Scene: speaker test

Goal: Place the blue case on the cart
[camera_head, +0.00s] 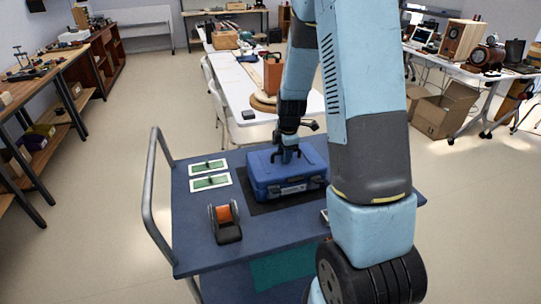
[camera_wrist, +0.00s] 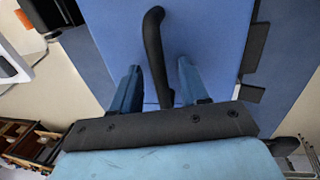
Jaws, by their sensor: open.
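The blue case (camera_head: 288,183) lies flat on the cart (camera_head: 195,248), on a dark mat (camera_head: 256,206). It fills much of the wrist view (camera_wrist: 215,35), with its dark handle (camera_wrist: 153,35) sticking up. My gripper (camera_head: 287,156) is right above the case, pointing down at it. In the wrist view, my gripper (camera_wrist: 158,68) is open, with one blue finger on each side of the handle. Gaps show between the handle and both fingers, so neither seems to press on it. My arm hides the cart's right part.
On the cart's top are two white-and-green cards (camera_head: 209,182) and an orange spool on a dark holder (camera_head: 225,222). The cart's grey push rail (camera_head: 153,195) rises at left. A long white table (camera_head: 240,95) stands behind. Floor at left is clear.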

